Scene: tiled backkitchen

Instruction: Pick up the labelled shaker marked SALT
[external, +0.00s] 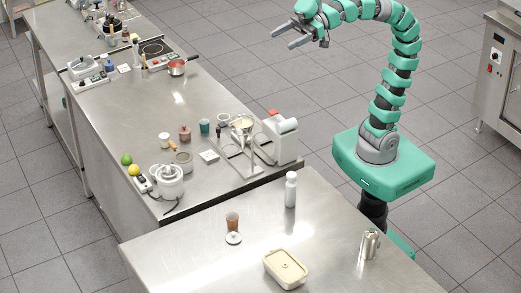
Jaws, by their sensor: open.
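My gripper (281,39) is open and empty. It is raised at the top of the external view, in the air to the right of the long steel counter. No SALT label is readable at this size, so I cannot tell which thing is the marked shaker. My gripper is far from and above all of these.
The near table (190,262) also holds a brown cup (232,220), a white round item (233,238) and a cream lidded tub (285,268).

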